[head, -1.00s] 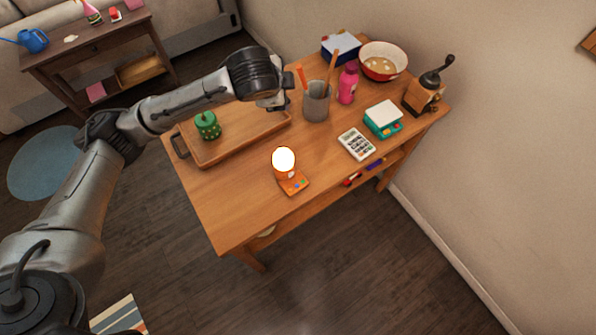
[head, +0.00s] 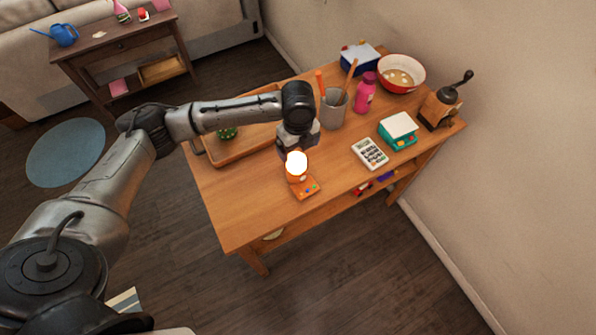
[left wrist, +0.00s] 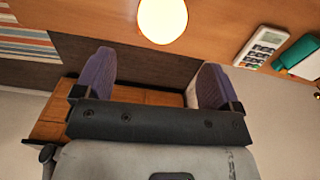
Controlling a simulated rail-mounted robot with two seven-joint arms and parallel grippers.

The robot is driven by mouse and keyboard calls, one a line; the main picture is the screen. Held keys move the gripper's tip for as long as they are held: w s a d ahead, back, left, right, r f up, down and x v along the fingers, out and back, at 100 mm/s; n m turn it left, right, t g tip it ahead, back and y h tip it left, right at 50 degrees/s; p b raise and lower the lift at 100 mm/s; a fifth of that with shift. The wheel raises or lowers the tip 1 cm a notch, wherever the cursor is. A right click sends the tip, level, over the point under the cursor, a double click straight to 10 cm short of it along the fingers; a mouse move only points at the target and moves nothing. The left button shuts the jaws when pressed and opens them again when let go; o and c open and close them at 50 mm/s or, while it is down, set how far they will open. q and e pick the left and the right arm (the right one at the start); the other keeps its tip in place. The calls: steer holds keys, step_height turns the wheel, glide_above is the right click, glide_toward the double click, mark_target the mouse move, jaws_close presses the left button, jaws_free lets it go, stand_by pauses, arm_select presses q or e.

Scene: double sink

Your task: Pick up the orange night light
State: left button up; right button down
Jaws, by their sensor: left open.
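The orange night light (head: 306,188) stands on the wooden table, with an orange base with coloured buttons and a bright glowing globe on top. My right gripper is not in view.
The table (head: 243,212) also holds a wooden tray (head: 215,152) with a green object, a grey utensil cup (head: 333,110), a pink bottle (head: 365,93), a calculator (head: 370,153), a teal scale (head: 398,130), a bowl (head: 401,74) and a grinder (head: 440,106). The front-left tabletop is clear.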

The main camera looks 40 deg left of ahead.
mark_target(298, 159)
arm_select(q)
steer(key=shift+a+f+b, duration=0.1)
steer(key=shift+f+b, duration=0.2)
steer(key=shift+f, duration=4.45)
steer(key=shift+w, duration=0.1)
steer(key=shift+c, duration=0.4)
steer(key=c, duration=1.2)
